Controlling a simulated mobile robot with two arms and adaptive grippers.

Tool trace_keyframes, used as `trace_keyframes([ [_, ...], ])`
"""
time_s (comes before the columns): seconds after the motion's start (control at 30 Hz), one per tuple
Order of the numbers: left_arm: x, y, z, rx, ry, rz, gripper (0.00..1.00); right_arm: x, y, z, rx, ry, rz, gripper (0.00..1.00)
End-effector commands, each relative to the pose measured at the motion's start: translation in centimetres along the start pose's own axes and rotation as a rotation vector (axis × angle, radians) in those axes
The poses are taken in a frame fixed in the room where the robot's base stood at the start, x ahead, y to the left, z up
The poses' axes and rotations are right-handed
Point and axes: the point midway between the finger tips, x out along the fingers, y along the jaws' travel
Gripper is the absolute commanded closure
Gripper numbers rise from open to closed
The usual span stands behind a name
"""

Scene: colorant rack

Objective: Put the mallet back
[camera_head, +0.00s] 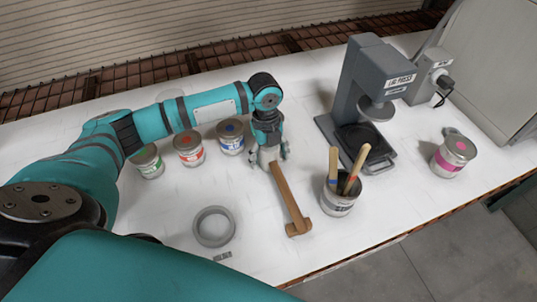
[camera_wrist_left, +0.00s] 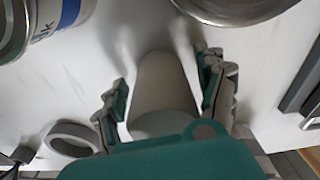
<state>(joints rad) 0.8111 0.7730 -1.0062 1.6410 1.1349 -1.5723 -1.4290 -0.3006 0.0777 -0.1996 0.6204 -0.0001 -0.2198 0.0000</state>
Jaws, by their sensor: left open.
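In the left wrist view the open fingers (camera_wrist_left: 160,95) stand either side of a pale, washed-out cylindrical shape that I cannot identify for sure. My right gripper is not in view.
A grey ring (camera_head: 214,243) lies left of the mallet. A can holding sticks (camera_head: 338,204) stands close on its right. Paint cans (camera_head: 190,150) line the back left. A grey press (camera_head: 345,85) stands behind; a pink-labelled can (camera_head: 448,162) is at right.

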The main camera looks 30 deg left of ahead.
Motion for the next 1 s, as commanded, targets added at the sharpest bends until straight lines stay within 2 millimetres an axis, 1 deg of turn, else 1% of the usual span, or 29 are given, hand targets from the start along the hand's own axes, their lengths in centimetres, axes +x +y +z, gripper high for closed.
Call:
trace_keyframes([
  [0.13,-0.7,-0.1,0.0,0.001,-0.001,-0.003,0.27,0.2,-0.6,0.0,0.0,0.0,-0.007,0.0],
  [0.23,-2.0,-0.1,0.1,0.001,-0.002,-0.004,0.27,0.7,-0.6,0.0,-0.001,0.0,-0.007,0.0],
  [0.5,-7.8,-0.1,0.1,0.001,-0.002,-0.004,0.27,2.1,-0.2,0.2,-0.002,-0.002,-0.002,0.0],
  [0.6,-9.6,-0.1,0.0,0.0,-0.001,-0.004,0.27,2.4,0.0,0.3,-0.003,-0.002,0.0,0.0],
  [0.7,-11.0,-0.1,0.0,0.0,0.0,-0.003,0.27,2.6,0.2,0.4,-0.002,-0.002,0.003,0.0],
  [0.8,-11.9,-0.1,0.0,0.0,0.0,-0.002,0.27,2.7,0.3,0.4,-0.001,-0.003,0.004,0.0],
  [1.0,-12.3,0.0,0.0,0.0,0.001,0.001,0.27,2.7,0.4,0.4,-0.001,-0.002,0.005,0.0],
])
